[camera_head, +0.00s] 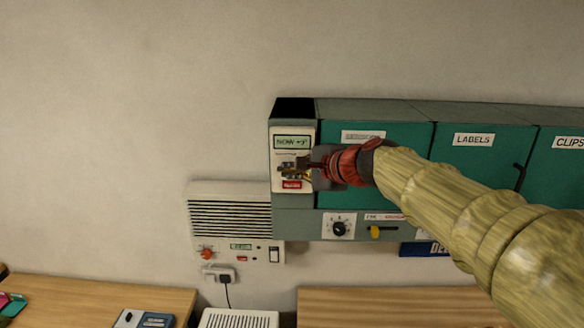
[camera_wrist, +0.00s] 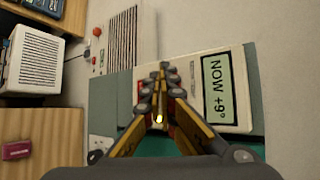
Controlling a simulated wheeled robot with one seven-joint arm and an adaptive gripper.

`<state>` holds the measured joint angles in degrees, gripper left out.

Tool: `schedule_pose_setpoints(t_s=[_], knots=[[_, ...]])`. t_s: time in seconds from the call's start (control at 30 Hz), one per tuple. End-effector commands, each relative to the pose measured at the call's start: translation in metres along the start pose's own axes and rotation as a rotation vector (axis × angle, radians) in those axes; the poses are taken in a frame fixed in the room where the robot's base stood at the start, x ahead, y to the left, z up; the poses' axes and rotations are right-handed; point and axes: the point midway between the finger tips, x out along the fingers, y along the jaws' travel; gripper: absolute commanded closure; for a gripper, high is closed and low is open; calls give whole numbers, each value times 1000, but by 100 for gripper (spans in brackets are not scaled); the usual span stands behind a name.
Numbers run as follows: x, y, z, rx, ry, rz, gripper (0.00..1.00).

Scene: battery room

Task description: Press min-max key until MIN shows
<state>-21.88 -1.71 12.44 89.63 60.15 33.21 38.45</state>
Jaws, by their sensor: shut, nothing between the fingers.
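The thermometer unit (camera_head: 277,150) is a pale panel on the left end of the green cabinet row. Its display (camera_head: 292,142) reads "NOW" with about +9°, and the same text shows sideways on the display in the wrist view (camera_wrist: 217,88). My gripper (camera_head: 288,170) is shut and empty, in front of the panel just below the display. In the wrist view the closed fingertips (camera_wrist: 162,70) lie over the panel's middle. The fingers hide the keys, so I cannot tell which key is under them or whether they touch. A red label (camera_head: 292,185) shows below the fingers.
A vented wall heater (camera_head: 230,212) with a red knob (camera_head: 207,253) hangs at lower left. Green cabinets (camera_head: 470,160) run to the right, with a dial (camera_head: 339,228) and yellow lever (camera_head: 376,232) beneath. Wooden desks (camera_head: 80,290) stand below. The wall at left is clear.

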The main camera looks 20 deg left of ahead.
Motion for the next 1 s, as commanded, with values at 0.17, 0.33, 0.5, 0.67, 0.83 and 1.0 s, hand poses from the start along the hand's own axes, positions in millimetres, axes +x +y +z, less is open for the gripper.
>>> schedule_pose_setpoints(t_s=[0.17,0.33,0.5,0.67,0.83,1.0], knots=[[3,-3,-2,0,0,0,100],[3,-3,-2,0,0,0,100],[3,-3,-2,0,0,0,100],[4,-4,-3,0,0,0,100],[5,-4,-4,0,0,0,100],[7,-5,-5,0,0,0,100]])
